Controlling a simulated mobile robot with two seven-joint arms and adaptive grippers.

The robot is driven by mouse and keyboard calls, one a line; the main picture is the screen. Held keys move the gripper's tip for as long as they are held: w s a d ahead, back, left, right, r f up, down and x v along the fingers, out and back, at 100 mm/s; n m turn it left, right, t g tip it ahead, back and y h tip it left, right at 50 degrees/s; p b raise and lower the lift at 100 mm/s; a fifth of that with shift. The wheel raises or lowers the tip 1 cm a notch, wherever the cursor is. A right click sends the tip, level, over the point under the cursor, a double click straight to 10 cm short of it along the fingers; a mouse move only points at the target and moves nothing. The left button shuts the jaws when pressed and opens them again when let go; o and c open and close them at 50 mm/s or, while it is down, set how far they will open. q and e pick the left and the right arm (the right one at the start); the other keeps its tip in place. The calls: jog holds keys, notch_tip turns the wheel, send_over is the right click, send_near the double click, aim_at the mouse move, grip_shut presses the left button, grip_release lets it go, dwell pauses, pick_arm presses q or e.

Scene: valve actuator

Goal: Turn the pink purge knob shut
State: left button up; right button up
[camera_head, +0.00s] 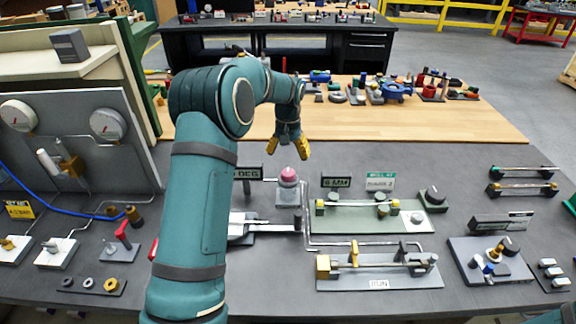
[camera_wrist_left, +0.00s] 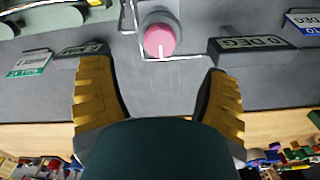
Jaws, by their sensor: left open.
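The pink purge knob (camera_head: 288,175) is a round pink cap on a grey base, standing on the dark grey table between small label plates. In the left wrist view the pink knob (camera_wrist_left: 160,40) shows near the top centre, with a white mark on its face. My left gripper (camera_head: 288,154) is above and just behind the knob in the head view, apart from it. In the left wrist view its yellow ribbed fingers (camera_wrist_left: 158,98) are spread wide with nothing between them. My right gripper is not in view.
Label plates (camera_head: 336,182) stand close beside the knob. A green-grey valve plate (camera_head: 345,222) and a grey fixture (camera_head: 400,276) lie to the right. A gauge panel (camera_head: 75,125) stands at left. Many fittings crowd the wooden bench strip (camera_head: 450,122) behind.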

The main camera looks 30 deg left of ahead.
aim_at(288, 172)
pick_arm(q)
jog(key=shift+r, duration=1.9)
jog(key=shift+f, duration=0.15)
